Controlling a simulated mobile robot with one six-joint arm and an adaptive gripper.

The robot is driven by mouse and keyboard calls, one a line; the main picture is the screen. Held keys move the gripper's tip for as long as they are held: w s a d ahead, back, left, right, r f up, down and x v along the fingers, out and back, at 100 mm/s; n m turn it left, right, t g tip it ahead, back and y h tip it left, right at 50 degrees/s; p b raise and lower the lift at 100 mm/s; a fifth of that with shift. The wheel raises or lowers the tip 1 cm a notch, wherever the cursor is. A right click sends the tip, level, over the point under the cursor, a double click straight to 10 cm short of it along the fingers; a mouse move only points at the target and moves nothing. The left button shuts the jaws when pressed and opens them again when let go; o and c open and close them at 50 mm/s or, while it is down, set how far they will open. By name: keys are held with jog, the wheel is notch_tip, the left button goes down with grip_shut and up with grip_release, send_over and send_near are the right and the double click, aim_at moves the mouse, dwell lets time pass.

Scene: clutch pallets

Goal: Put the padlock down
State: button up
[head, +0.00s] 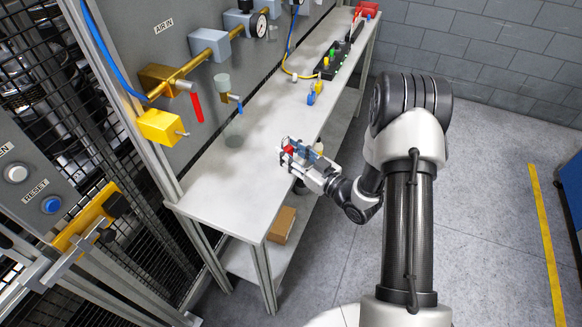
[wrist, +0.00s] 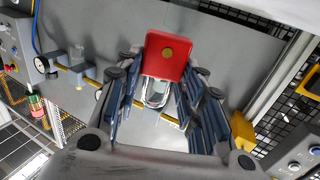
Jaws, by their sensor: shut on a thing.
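The red padlock (head: 288,149) is held in my gripper (head: 297,152) by the front edge of the grey workbench (head: 236,181). In the head view I cannot tell its exact height over the bench top. In the wrist view the red padlock body (wrist: 167,50) sits between the fingertips of my gripper (wrist: 164,72). Its round brass-coloured spot faces the camera. Its silver shackle (wrist: 156,93) points back toward the palm. The fingers are shut on the body from both sides.
The near bench top is bare. Farther along stand small yellow and blue items (head: 314,91) and a black rack (head: 339,58) with coloured pieces. A red bin (head: 367,10) is at the far end. A panel with a red-handled valve (head: 196,107) rises behind. A cardboard box (head: 282,225) lies below.

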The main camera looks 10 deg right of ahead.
jog(key=shift+f+b, duration=0.65)
jog(key=shift+f, duration=1.75)
jog(key=shift+f, duration=0.1)
jog(key=shift+f, duration=0.15)
jog(key=o, duration=1.1)
